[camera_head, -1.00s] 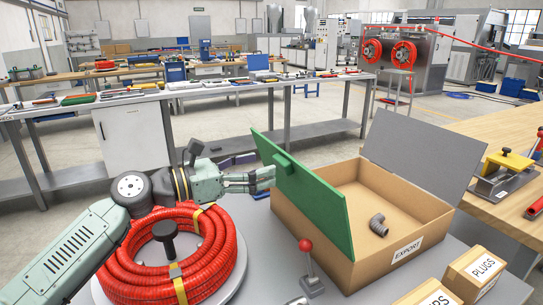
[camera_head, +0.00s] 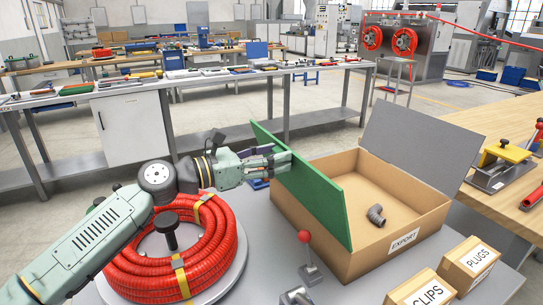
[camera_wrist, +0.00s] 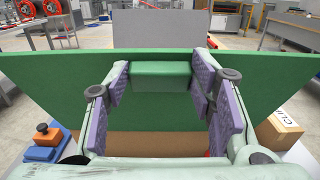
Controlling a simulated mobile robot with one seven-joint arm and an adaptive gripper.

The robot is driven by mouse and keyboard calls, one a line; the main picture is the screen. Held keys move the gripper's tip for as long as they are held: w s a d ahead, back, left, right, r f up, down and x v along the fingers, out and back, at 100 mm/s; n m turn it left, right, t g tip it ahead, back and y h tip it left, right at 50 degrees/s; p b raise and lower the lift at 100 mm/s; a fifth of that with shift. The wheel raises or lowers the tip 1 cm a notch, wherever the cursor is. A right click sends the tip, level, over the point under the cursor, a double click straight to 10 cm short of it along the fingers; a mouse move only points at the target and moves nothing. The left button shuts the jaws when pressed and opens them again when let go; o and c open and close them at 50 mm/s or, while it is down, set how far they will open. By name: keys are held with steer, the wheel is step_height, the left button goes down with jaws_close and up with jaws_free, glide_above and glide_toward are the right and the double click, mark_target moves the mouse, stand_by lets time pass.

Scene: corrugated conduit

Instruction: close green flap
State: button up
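The green flap (camera_head: 315,196) stands raised and tilted along the left side of the open cardboard box marked EXPORT (camera_head: 372,257). A green block-like tab (camera_wrist: 160,75) sticks out from the flap's outer face, near its top edge. My gripper (camera_head: 284,161) is at this tab, on the flap's outer side. In the head view my gripper hides the tab. A dark grey elbow fitting (camera_head: 376,214) lies inside the box.
A grey flap (camera_head: 420,145) stands open at the box's back right. A coil of red conduit (camera_head: 135,268) lies below my arm. A red-knobbed lever (camera_head: 306,250) stands before the box. Cartons marked CLIPS (camera_head: 418,290) and PLUGS (camera_head: 468,262) stand at the front right.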

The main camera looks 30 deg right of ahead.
jaws_close()
stand_by(0.4)
steer(key=shift+r, duration=0.1)
